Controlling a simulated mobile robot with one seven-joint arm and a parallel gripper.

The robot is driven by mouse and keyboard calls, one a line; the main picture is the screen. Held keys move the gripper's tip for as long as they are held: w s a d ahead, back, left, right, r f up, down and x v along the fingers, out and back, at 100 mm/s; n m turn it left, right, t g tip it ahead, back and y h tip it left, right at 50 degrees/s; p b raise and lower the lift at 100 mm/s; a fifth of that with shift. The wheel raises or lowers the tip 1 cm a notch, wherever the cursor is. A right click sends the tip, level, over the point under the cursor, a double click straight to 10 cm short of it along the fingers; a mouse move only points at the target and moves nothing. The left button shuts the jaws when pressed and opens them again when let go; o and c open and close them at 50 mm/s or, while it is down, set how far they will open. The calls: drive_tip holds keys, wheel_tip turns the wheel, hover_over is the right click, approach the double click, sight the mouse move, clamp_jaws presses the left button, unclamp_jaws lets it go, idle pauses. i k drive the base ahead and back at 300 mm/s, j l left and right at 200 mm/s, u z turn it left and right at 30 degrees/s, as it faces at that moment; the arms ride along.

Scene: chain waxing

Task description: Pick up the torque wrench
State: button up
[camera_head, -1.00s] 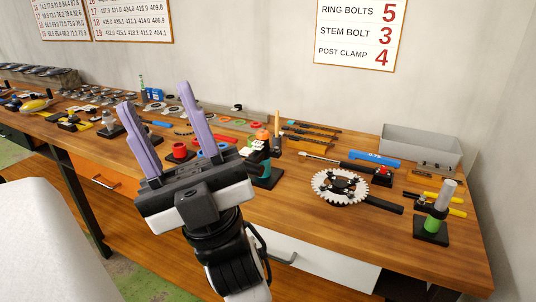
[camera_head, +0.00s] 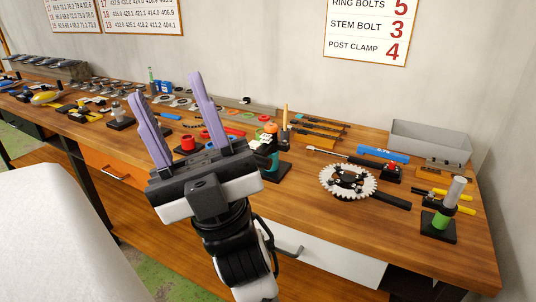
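A long slim tool with a silver shaft and a dark handle, which looks like the torque wrench (camera_head: 334,155), lies on the workbench at centre right, behind a toothed chainring. Its handle end is close to a small red-topped part and a blue bar, so its exact end is hard to tell. My gripper (camera_head: 166,87) stands in front of the bench at left centre. Its two purple fingers point up and are spread apart, with nothing between them. The tool is to the right of my gripper and apart from it.
The chainring (camera_head: 347,181) with a black arm lies in front of the tool. A blue bar (camera_head: 383,154), a grey bin (camera_head: 430,142) and a green-and-silver stand (camera_head: 440,215) are at right. A bottle-like item (camera_head: 268,150) stands right of my fingers. Bare wood shows at the front right.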

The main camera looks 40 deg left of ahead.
sight(310, 150)
drive_tip(key=k+j+u, duration=0.1)
drive_tip(key=j+u, duration=0.9)
drive_tip(key=l, duration=0.1)
